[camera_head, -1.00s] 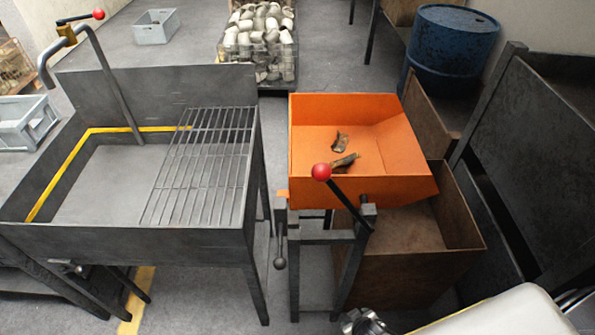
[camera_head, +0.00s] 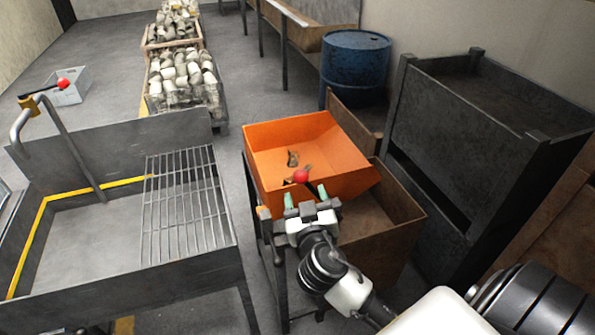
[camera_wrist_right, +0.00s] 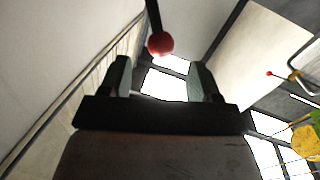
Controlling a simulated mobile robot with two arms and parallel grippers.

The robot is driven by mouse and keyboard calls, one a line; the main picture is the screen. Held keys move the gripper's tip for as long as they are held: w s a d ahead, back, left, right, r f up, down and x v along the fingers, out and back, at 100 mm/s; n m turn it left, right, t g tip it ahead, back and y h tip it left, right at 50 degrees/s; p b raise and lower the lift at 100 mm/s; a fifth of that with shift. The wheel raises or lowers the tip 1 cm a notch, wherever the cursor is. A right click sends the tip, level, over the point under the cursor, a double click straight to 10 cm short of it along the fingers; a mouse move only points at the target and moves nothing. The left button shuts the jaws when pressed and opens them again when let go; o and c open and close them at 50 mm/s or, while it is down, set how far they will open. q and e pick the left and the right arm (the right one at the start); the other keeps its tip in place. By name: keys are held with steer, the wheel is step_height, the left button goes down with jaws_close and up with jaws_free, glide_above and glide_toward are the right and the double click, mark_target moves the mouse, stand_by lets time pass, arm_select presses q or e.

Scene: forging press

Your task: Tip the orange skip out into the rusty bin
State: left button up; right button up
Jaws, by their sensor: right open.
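The orange skip (camera_head: 322,148) sits level on a dark stand, with a few scrap pieces (camera_head: 292,158) inside. A lever with a red ball knob (camera_head: 301,176) rises at its front; the knob also shows in the right wrist view (camera_wrist_right: 160,43). The rusty bin (camera_head: 398,208) stands below and to the right of the skip. My right gripper (camera_head: 306,193) is open just in front of the knob. In the right wrist view its fingers (camera_wrist_right: 160,80) stand apart, with the knob beyond their tips and nothing between them. My left gripper is not in view.
A dark grey tank with a grate (camera_head: 186,200) and a tap stands at the left. A blue drum (camera_head: 355,68) and a dark metal cabinet (camera_head: 450,150) stand behind and right. Crates of pale pieces (camera_head: 184,80) are at the back. Floor shows between tank and skip.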

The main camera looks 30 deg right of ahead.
mark_target(302, 182)
steer(key=p+x, duration=0.2)
steer(key=x, duration=0.5)
steer(key=shift+w+r, duration=0.15)
steer(key=shift+w+d+p, duration=0.3)
steer(key=shift+w, duration=0.25)
steer(key=shift+c, duration=0.3)
jaws_close()
steer(key=shift+d, duration=0.1)
